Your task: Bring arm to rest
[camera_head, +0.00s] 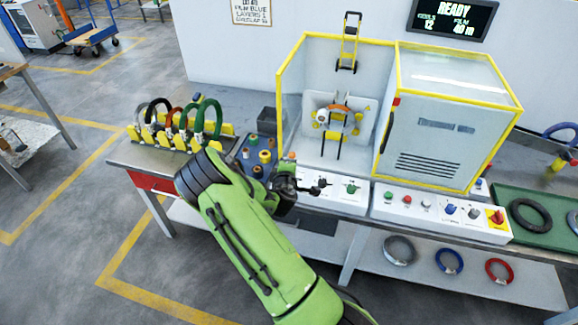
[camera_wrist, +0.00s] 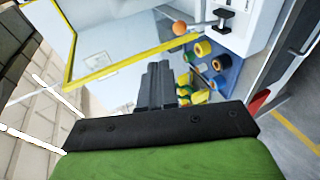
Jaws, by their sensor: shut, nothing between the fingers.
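My green arm (camera_head: 255,240) reaches up from the bottom of the head view to the front of the workbench. My gripper (camera_head: 318,188) is in front of the white control panel, close to its knobs; I cannot tell whether it touches them. In the wrist view my gripper (camera_wrist: 157,85) shows as dark fingers pressed together with nothing between them. The wrapping machine (camera_head: 340,110), a white cabinet with yellow edges, stands behind my gripper. An orange ball-shaped knob (camera_wrist: 180,28) and a black handle (camera_wrist: 222,20) show past the fingers in the wrist view.
Several coils (camera_head: 205,118) stand in a yellow rack at the left of the bench. Tape rolls (camera_head: 264,156) sit on a blue mat beside my wrist. A green tray (camera_head: 500,200) with a black ring lies at the right. More rings (camera_head: 399,250) lie on the lower shelf.

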